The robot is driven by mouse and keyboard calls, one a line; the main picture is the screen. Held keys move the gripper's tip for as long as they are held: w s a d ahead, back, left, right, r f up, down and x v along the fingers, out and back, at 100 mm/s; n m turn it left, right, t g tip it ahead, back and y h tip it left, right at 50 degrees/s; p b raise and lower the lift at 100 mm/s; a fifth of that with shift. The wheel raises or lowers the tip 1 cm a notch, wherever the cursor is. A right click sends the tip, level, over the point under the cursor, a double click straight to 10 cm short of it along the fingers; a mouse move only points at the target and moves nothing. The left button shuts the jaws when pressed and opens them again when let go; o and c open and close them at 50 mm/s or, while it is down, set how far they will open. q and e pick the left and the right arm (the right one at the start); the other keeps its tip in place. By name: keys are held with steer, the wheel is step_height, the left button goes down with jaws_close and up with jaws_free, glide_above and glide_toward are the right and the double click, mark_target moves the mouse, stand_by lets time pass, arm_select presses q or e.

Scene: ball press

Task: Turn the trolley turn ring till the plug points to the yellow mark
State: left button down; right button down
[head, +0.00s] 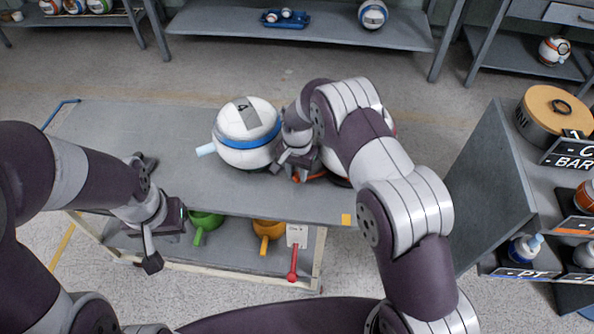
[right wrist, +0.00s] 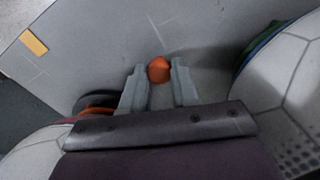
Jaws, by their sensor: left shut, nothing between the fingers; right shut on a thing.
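The trolley (head: 110,140) has a grey top with a yellow mark (head: 347,219) near its front right corner; the mark also shows in the right wrist view (right wrist: 34,43). My right gripper (right wrist: 158,82) is shut on an orange plug (right wrist: 159,68), whose rounded end shows between the fingers. In the head view my right gripper (head: 299,167) is beside a white ball (head: 345,160), mostly hidden by my arm. An orange-red ring (head: 312,177) shows low beside that ball. My left gripper (head: 152,262) is shut and empty at the trolley's front edge.
A white ball with a blue band (head: 247,130) and a light-blue plug (head: 206,150) stands just left of my right gripper. Green (head: 205,222) and orange (head: 268,230) funnel-like things sit on the lower shelf. A grey rack (head: 490,180) stands at the right.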

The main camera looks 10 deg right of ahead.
steer(key=shift+w+r, duration=0.1)
steer(key=shift+w, duration=0.05)
stand_by(0.3)
steer(key=c, duration=0.9)
jaws_free()
steer(key=shift+o, duration=0.2)
steer(key=shift+r, duration=0.1)
step_height(320, 180, up, 12)
steer(key=b, duration=0.1)
steer(key=shift+r+b, duration=0.25)
steer(key=shift+b, duration=0.05)
